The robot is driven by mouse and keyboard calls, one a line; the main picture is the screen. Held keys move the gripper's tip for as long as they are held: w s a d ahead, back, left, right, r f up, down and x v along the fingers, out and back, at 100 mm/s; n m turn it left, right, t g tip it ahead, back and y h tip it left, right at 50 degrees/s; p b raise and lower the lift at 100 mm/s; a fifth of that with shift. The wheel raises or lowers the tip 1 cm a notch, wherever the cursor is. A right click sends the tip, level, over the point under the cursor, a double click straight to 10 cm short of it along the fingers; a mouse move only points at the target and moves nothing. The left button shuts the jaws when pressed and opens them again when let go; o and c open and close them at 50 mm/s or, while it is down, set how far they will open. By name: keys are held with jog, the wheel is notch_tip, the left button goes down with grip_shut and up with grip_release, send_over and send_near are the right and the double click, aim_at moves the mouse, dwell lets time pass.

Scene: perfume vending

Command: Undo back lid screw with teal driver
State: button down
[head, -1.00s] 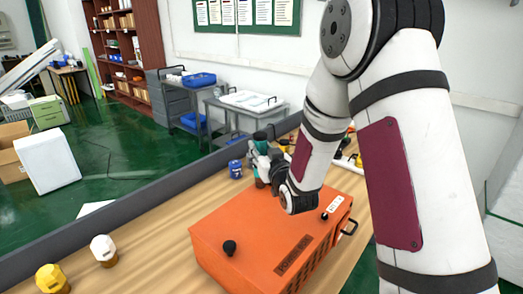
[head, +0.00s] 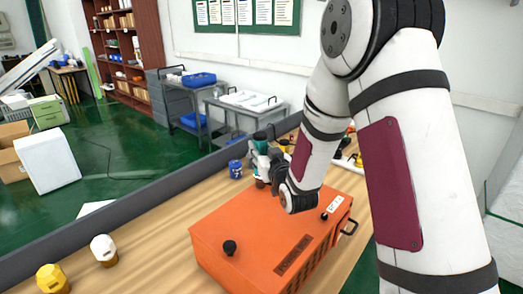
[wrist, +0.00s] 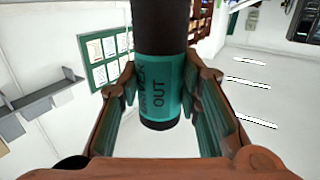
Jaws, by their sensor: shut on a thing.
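The teal driver (wrist: 160,82), with black ends and the word OUT on its teal band, is between the fingers of my gripper (wrist: 163,75) in the wrist view. My gripper is shut on it. In the head view the driver (head: 260,147) is partly hidden by my gripper (head: 266,168), beyond the far left side of the orange box (head: 222,222). The box has a black knob-like screw (head: 230,247) near its front left and another (head: 324,216) near its right end, beside a white label. The driver's tip is not clearly visible.
A blue can (head: 235,169) stands on the wooden table (head: 165,225), left of my gripper. White-capped (head: 103,249) and yellow-capped (head: 52,279) bottles stand at the front left. More items lie behind my arm, partly hidden. The table left of the box is mostly clear.

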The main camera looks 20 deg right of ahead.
aim_at(262, 136)
jog(key=shift+r+p, duration=1.3)
jog(key=shift+r, duration=2.25)
